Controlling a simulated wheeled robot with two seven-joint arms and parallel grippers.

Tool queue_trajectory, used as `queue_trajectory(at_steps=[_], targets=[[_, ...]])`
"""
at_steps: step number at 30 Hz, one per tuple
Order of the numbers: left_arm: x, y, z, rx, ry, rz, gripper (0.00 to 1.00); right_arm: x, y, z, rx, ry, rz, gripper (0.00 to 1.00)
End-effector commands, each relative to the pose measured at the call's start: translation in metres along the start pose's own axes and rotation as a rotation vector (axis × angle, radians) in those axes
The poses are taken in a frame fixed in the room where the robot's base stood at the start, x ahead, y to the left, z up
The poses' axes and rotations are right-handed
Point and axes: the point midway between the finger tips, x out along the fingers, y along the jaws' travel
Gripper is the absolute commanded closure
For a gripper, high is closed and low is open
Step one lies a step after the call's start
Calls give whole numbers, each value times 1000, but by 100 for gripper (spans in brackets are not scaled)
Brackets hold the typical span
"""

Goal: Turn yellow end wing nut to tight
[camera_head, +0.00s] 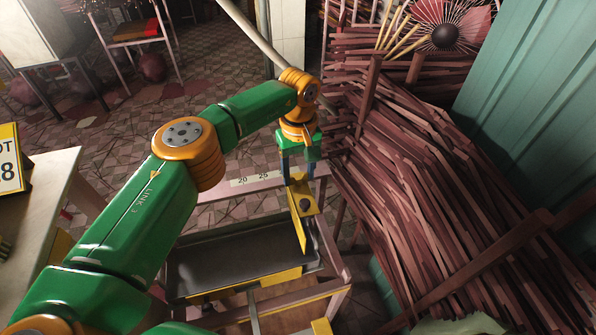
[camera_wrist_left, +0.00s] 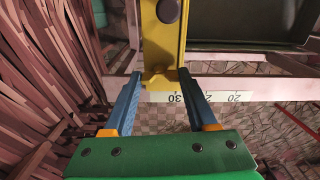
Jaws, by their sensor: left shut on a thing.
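My left gripper (camera_head: 296,178) reaches down at the right end of the pink frame. I cannot make out wing nut ears. My right gripper is in neither view.
A dark tray (camera_head: 225,258) lies inside the pink frame, beside the bracket. A scale strip (camera_head: 250,180) with numbers runs along the frame's far rail. Stacked reddish sticks (camera_head: 425,190) crowd the right. A pale table (camera_head: 45,205) stands at the left.

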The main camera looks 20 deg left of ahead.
Motion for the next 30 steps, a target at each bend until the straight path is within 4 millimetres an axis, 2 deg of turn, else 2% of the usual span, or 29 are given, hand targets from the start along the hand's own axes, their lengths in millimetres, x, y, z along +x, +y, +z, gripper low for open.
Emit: queue_trajectory(at_steps=[5, 6, 9, 18, 22, 27, 30], targets=[[-3, 2, -2, -2, 8, 9, 98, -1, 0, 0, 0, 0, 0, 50], [-3, 2, -2, -2, 7, 9, 34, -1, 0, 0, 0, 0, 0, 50], [-2, 1, -1, -1, 6, 7, 12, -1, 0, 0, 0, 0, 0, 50], [-4, 1, -1, -1, 3, 4, 12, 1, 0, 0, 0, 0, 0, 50], [-27, 2, -1, -2, 7, 7, 12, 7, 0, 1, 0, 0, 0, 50], [-64, 2, -1, -1, 5, 5, 12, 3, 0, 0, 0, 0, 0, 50], [-72, 2, -1, -2, 4, 4, 12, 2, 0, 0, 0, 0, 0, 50]])
